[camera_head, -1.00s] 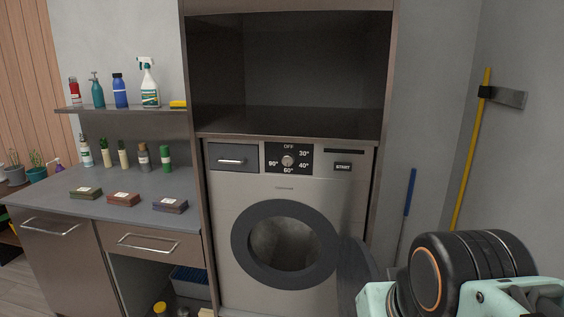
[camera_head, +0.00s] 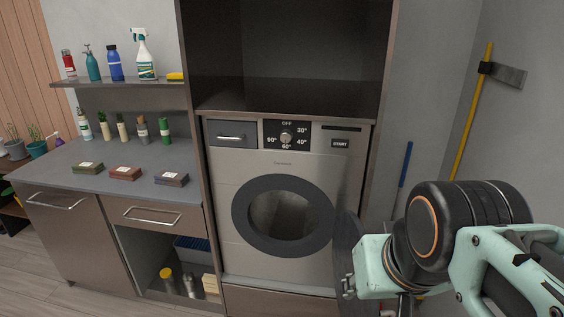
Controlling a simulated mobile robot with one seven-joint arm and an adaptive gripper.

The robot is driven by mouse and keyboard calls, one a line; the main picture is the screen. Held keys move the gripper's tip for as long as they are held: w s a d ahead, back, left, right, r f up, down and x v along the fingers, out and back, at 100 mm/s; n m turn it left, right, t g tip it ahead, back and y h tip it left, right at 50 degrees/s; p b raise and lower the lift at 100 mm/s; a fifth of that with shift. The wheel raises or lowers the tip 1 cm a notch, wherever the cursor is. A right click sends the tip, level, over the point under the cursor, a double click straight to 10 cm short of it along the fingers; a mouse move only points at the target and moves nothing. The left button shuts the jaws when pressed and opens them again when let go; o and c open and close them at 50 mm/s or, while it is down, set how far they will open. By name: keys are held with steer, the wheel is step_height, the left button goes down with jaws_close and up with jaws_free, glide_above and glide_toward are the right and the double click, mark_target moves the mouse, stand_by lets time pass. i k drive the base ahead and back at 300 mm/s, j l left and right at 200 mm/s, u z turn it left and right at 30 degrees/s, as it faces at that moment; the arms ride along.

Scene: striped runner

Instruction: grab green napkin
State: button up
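The green napkin (camera_head: 88,168) is a small folded dark-green stack with a pale label. It lies flat on the grey counter (camera_head: 60,180) at the left, the leftmost in a row of three folded stacks. A reddish-brown stack (camera_head: 125,173) lies to its right, and a blue-purple one (camera_head: 171,179) beyond that. Nothing touches the green napkin. My arm shows at the lower right, far from the napkin and in front of the washing machine's right side. My gripper's fingers cannot be made out in this view.
The washing machine (camera_head: 283,212) stands in a tall cabinet right of the counter, its round door apparently swung open to the right. Small bottles (camera_head: 122,128) line the counter's back, under a shelf (camera_head: 120,82) with more bottles. A yellow-handled tool (camera_head: 470,120) hangs on the right wall.

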mark_target(83, 167)
steer(key=u, duration=1.45)
steer(key=z, duration=0.35)
steer(key=i+j+z, duration=0.15)
steer(key=i+z, duration=0.25)
steer(key=i+j+z, duration=0.2)
steer(key=z, duration=0.15)
steer(key=i+j+z, duration=0.3)
steer(key=i+j, duration=0.15)
steer(key=j, duration=0.25)
steer(key=i+j, duration=0.2)
steer(key=j, duration=0.15)
steer(key=i+j+z, duration=0.1)
steer(key=j, duration=0.25)
steer(key=i+j, duration=0.3)
steer(key=i+j+z, duration=0.1)
steer(key=j, duration=0.35)
steer(key=i, duration=0.1)
